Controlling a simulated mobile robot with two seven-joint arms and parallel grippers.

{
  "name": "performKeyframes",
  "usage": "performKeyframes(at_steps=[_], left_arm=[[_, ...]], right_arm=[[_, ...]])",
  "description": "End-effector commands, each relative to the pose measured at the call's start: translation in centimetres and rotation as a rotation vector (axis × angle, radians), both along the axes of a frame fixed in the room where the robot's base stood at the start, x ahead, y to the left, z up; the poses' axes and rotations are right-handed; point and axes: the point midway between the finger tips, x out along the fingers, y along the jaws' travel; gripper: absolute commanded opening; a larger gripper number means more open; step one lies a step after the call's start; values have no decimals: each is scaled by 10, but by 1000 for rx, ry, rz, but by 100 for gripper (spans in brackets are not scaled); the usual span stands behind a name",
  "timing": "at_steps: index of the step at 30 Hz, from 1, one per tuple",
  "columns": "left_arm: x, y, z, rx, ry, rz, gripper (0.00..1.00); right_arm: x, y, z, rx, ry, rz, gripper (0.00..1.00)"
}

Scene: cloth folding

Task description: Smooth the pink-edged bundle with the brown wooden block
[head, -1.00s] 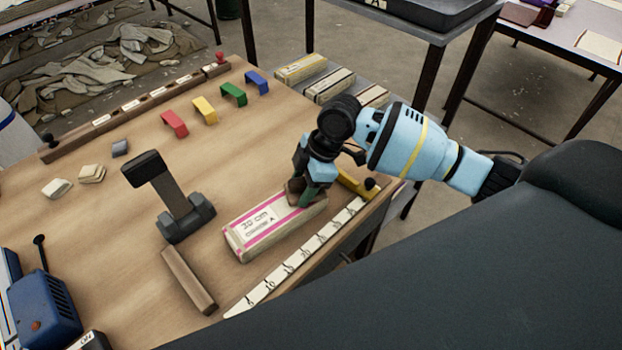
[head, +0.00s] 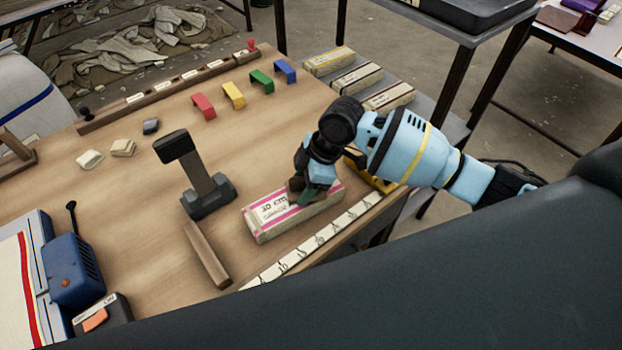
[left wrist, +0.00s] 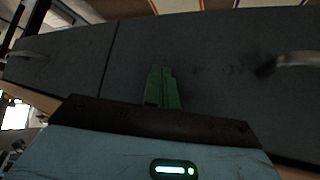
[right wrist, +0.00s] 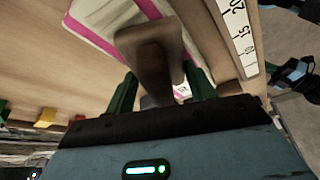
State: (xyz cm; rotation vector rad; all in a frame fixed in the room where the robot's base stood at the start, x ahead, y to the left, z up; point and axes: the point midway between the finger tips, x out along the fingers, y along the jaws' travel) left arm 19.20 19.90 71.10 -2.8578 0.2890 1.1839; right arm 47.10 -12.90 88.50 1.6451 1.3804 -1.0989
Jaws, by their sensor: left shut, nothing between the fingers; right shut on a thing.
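The pink-edged bundle (head: 268,220) is a pale folded stack with a printed label, lying flat near the table's right edge beside a white ruler strip. It also shows in the right wrist view (right wrist: 92,18). My right gripper (head: 308,188) is shut on the brown wooden block (right wrist: 148,52) above the bundle's middle. The block is down at the bundle's top, partly covering the label; I cannot tell how firmly it touches. My left gripper (left wrist: 163,88) is shut and empty, its green fingers together in front of a dark grey surface; it is outside the head view.
The ruler strip (head: 318,240) runs along the near edge. Coloured brackets (head: 233,95) line the back. Banded bundles (head: 357,77) lie on a grey shelf beyond.

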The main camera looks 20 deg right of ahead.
Motion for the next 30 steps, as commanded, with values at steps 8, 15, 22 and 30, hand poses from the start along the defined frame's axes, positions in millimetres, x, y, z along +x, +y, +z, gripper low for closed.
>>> performKeyframes(at_steps=[8, 15, 22, 30], left_arm=[[3, 0, 2, 0, -10, 0, 0], [6, 0, 9, 2, -20, -1, 0], [7, 0, 14, 5, -25, -2, 0], [7, 1, 16, 6, -26, -3, 0]], right_arm=[[0, 0, 0, -1, 1, -1, 36], [1, 0, 18, 1, -7, 0, 36], [2, 0, 40, 1, -12, -1, 36], [2, 0, 60, 1, -7, -1, 36]])
